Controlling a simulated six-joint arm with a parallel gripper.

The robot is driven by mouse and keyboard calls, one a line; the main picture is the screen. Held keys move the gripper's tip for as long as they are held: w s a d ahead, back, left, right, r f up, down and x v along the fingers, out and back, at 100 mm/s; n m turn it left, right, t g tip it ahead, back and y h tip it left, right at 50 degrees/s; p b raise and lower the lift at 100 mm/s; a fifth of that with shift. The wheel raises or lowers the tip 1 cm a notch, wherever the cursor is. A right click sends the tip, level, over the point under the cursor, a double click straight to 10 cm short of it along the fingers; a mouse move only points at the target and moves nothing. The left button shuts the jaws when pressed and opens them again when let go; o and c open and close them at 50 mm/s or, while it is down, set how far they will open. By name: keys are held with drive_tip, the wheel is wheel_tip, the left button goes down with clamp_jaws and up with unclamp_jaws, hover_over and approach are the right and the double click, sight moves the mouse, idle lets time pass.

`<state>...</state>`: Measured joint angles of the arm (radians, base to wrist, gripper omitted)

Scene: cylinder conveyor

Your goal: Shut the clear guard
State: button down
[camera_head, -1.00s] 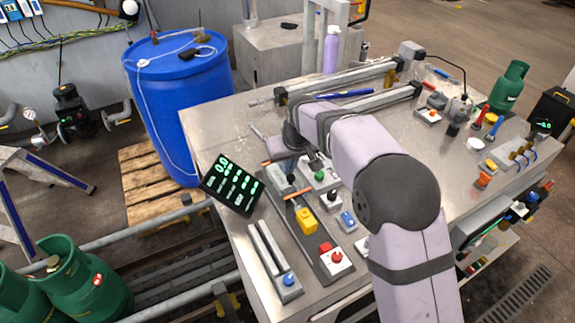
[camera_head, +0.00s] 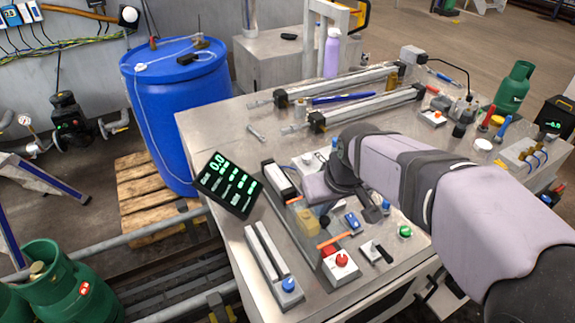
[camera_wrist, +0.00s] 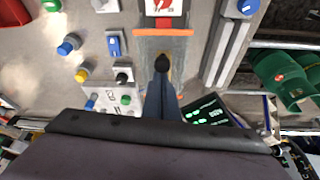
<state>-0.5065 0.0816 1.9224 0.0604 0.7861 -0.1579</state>
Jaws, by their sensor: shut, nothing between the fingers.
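The clear guard (camera_head: 326,229) is a see-through cover with an orange strip at each end, on the dark rail at the bench front. It lies over the yellow block (camera_head: 305,220), which looks dulled through it. Its near strip is close behind the box with the red knob (camera_head: 341,262). In the wrist view the guard (camera_wrist: 184,52) lies below me, its two orange strips above and below my fingertips. My gripper (camera_wrist: 162,64) is shut and empty, pointing down over the guard between the strips. I cannot tell whether it touches the guard. My arm partly hides the area in the head view.
A slotted fixture with a blue button (camera_head: 270,262) stands left of the rail. A tilted display (camera_head: 227,184) is behind it. Small control boxes, including one with a blue switch (camera_head: 352,221) and one with a black lever (camera_head: 376,252), stand close on the right.

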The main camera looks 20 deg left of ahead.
drive_tip(key=shift+s+d+f, duration=0.15)
drive_tip(key=shift+s+f, duration=0.05)
idle(0.3)
drive_tip(key=shift+w+r, duration=0.1)
drive_tip(key=shift+w+a+r+p, duration=0.25)
drive_tip(key=shift+w+a+p, duration=0.1)
drive_tip(key=shift+w+p, duration=0.15)
drive_tip(key=shift+w+a+r+p, duration=0.15)
drive_tip(key=shift+w+a+p, duration=0.35)
drive_tip(key=shift+w, duration=0.1)
drive_tip(key=shift+w+a+r+p, duration=0.15)
drive_tip(key=shift+w+a+p, duration=0.3)
drive_tip(key=shift+w, duration=0.1)
drive_tip(key=shift+r+b, duration=0.35)
drive_tip(key=shift+b, duration=0.1)
drive_tip(key=b+v, duration=0.2)
drive_tip(key=v, duration=0.7)
drive_tip(key=shift+s+d, duration=0.1)
